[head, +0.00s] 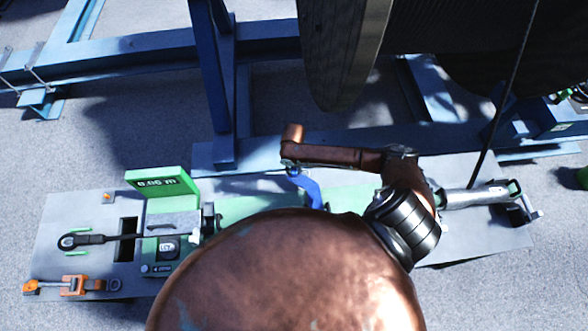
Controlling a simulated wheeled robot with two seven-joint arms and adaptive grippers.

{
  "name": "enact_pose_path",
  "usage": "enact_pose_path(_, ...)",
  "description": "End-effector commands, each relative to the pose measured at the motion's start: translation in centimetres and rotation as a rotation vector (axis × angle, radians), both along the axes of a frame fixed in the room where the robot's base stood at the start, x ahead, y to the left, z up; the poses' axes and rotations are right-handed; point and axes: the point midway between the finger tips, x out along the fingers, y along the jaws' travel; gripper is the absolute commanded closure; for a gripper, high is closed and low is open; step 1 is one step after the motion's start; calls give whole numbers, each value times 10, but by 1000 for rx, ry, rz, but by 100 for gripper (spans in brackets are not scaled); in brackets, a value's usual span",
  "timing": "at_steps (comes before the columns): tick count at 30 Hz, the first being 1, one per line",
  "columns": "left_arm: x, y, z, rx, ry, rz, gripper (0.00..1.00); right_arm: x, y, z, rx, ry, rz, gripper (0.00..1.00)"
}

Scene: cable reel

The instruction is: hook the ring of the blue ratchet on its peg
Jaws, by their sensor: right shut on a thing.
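The head view looks down past my copper-brown right arm, which fills the lower middle and hides much of the bench. The slim end of the arm reaches left, and my right gripper (291,160) is at its tip, small and mostly covered. A curved blue piece, seemingly part of the blue ratchet (309,190), shows just below that tip, and my right gripper is shut on it. The ratchet's ring and its peg cannot be made out. My left gripper is not in view.
On the grey bench (60,215) are a green display (160,181) reading 0.06 m, a black-handled tool (90,239) and an orange tool (73,285). A silver cylinder (470,198) lies at right. A blue frame (130,58) and large reel (340,45) stand behind.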

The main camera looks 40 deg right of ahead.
Motion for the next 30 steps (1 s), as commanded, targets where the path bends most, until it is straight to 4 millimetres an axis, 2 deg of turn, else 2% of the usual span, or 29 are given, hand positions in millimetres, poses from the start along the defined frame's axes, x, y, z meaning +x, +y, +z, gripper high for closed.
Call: enact_pose_path(30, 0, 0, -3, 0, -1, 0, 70, 1, 1, -8, 1, -2, 0, 100)
